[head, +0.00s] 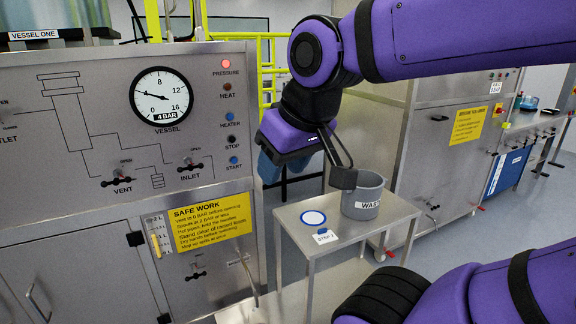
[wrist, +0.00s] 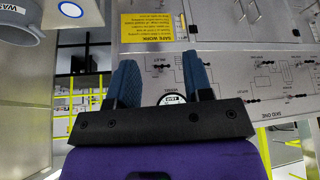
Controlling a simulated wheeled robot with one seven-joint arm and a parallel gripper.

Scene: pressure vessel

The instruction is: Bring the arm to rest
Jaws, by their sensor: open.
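My gripper (head: 284,165) is in the air between the steel vessel panel (head: 110,215) and the small steel side table (head: 290,232). Its blue fingers are partly hidden behind its purple body in the head view. In the wrist view my gripper (wrist: 162,78) shows both blue fingers spread apart with nothing between them. My arm is bent, reaching in from the upper right. The pressure gauge (head: 161,96) on the panel has its needle near 4. It also shows between the fingers in the upside-down wrist view (wrist: 172,99).
The side table bears a grey waste bin (head: 362,200), a white disc with a blue ring (head: 313,217) and a strip label (head: 325,237). Vent (head: 117,183) and inlet (head: 190,167) handles stick out of the panel. Yellow railing (head: 268,60) stands behind. Steel cabinets (head: 440,130) stand at right.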

